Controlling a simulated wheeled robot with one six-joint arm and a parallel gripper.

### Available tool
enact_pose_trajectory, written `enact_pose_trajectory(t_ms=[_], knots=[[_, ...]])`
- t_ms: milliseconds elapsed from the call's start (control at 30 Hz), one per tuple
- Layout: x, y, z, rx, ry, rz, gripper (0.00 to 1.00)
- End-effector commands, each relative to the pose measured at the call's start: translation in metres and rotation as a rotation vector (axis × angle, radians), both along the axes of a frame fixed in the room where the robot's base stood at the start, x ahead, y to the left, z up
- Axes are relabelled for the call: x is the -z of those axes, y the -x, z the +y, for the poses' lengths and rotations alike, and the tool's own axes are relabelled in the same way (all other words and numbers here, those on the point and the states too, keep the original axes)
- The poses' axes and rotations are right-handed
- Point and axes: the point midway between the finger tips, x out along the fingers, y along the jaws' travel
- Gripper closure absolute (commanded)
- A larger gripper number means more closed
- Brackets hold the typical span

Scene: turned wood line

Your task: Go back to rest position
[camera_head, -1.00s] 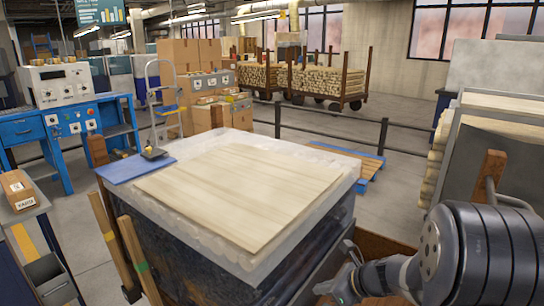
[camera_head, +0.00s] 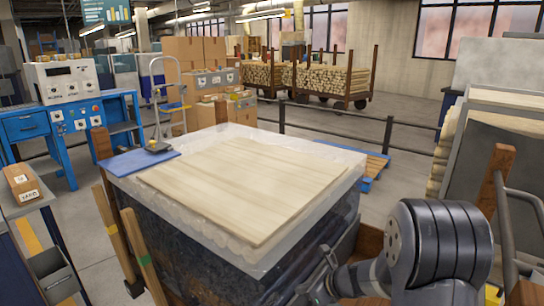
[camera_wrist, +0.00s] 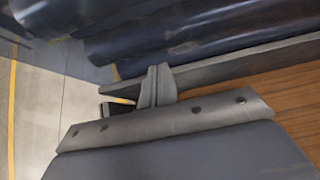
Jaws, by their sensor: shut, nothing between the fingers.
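My gripper (camera_head: 322,277) is low at the right front of the wrapped stack, beside its dark side, and holds nothing. Its fingers are together; they also show in the wrist view (camera_wrist: 140,98), close to a dark wrapped surface (camera_wrist: 190,35). My arm comes in from the lower right of the head view. The stack (camera_head: 190,222) has clear wrap over its top edge and a pale wooden board (camera_head: 250,185) lying flat on it.
A blue workbench (camera_head: 75,120) with a control box stands at the left. A grey stand with a brown box (camera_head: 20,182) is at the near left. Wooden posts (camera_head: 115,235) flank the stack. A black railing (camera_head: 330,132) runs behind. Sheet racks (camera_head: 500,150) close off the right.

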Motion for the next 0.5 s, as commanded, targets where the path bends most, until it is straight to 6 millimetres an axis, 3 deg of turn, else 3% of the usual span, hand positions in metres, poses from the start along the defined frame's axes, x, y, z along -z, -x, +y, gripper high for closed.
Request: enact_pose_trajectory(t_ms=[333,500], knots=[[0.000,-0.005,0.008,-0.002,0.000,0.000,1.00],[-0.023,0.005,-0.009,0.004,0.001,-0.003,1.00]])
